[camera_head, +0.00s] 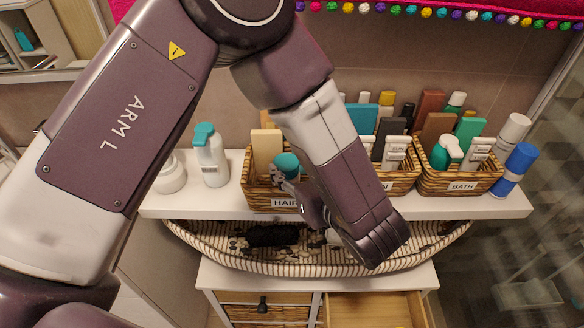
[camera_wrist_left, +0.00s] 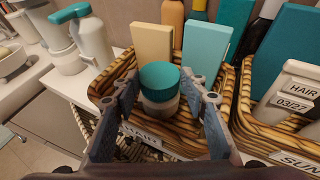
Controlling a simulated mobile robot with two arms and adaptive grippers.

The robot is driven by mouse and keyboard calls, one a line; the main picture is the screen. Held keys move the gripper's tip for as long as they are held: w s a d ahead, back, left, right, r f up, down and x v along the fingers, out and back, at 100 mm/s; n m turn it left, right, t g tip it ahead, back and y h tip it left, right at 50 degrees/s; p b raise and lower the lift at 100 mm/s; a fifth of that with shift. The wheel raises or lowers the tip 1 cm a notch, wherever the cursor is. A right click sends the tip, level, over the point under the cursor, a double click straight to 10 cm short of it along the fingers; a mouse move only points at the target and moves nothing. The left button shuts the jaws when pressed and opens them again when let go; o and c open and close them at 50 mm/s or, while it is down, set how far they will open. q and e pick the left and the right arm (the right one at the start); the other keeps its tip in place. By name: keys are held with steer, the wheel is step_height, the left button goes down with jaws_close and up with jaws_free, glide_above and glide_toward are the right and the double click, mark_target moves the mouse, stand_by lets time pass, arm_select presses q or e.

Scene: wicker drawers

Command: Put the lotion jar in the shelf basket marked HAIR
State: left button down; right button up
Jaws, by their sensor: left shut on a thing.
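The lotion jar, pale with a teal lid (camera_head: 287,165), is in my left gripper (camera_head: 292,182). In the left wrist view the jar (camera_wrist_left: 160,84) sits upright between the two fingers of the gripper (camera_wrist_left: 168,104), which are shut on it. The jar is over the front part of the wicker HAIR basket (camera_head: 258,192); I cannot tell whether its base is below the rim. The same basket (camera_wrist_left: 112,82) holds a cream box (camera_wrist_left: 153,44) and a teal box (camera_wrist_left: 205,48). My left arm partly hides the basket's right side. My right gripper is out of view.
To the right stand the SUN basket (camera_head: 402,184) and the BATH basket (camera_head: 482,184), both full. A teal-topped pump bottle (camera_head: 210,155) stands left of the HAIR basket. A blue-capped bottle (camera_head: 516,170) stands at the right shelf end. Below is an open wooden drawer (camera_head: 375,308).

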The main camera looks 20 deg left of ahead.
arm_select(q)
steer(key=shift+f+b, duration=0.3)
steer(key=shift+b, duration=0.1)
steer(key=c, duration=1.2)
jaws_free()
steer(key=shift+o, duration=0.2)
steer(key=shift+r, duration=0.1)
steer(key=r+p, duration=0.1)
steer(key=p, duration=0.2)
steer(key=shift+r, duration=0.4)
steer(key=shift+s+d+f+b, duration=0.1)
steer(key=shift+s+d+b, duration=0.65)
steer(key=shift+b+v, duration=0.6)
steer(key=shift+v, duration=2.1)
steer(key=shift+a, duration=0.1)
